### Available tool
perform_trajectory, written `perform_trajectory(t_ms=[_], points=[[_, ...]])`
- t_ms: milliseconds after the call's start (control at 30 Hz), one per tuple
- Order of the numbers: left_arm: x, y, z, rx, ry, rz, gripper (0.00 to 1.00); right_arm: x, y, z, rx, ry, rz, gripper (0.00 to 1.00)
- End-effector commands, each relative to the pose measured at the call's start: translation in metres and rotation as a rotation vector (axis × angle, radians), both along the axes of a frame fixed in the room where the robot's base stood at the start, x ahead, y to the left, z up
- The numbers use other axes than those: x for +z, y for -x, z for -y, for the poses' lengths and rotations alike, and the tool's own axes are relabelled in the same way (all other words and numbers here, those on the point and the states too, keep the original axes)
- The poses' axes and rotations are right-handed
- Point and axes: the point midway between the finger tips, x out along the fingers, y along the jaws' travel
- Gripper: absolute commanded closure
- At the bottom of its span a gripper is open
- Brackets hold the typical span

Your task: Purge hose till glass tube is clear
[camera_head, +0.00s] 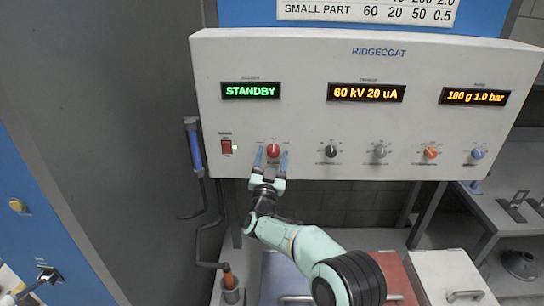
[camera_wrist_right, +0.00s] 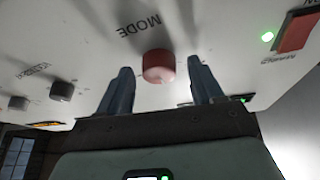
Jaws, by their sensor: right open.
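The grey control panel (camera_head: 300,110) shows a green STANDBY display (camera_head: 251,91). Its red mode knob (camera_head: 273,149) is at lower left, and also shows under the word MODE in the wrist view (camera_wrist_right: 158,66). My right gripper (camera_head: 271,161) is open, with one blue finger on each side of the knob; contact cannot be told. A blue tube (camera_head: 195,148), seemingly the glass tube, stands upright at the panel's left edge. A dark hose (camera_head: 213,225) runs below it to an orange-topped fitting (camera_head: 229,278). Whether the tube is clear cannot be told. My left gripper is out of view.
A lit red rocker switch (camera_head: 227,147) sits left of the mode knob. Black, grey, orange and blue knobs line the panel's right side. Amber displays read 60 kV 20 uA (camera_head: 366,93) and 100 g 1.0 bar (camera_head: 475,97). Lidded boxes (camera_head: 452,278) stand below.

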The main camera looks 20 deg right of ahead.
Motion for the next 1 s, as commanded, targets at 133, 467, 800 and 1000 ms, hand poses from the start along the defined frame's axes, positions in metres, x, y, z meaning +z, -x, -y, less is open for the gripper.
perform_trajectory(t_ms=[133,467,800,1000], points=[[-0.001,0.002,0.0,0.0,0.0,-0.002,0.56,-0.002,0.001,0.0,0.0,0.001,-0.001,0.34],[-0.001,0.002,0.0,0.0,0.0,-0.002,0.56,-0.001,0.001,0.0,-0.001,0.003,-0.001,0.9],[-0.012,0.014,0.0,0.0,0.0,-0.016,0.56,-0.003,0.002,0.002,-0.001,0.103,-0.029,0.9],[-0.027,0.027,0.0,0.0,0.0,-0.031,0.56,-0.004,0.003,0.004,-0.003,0.253,-0.071,0.9]])
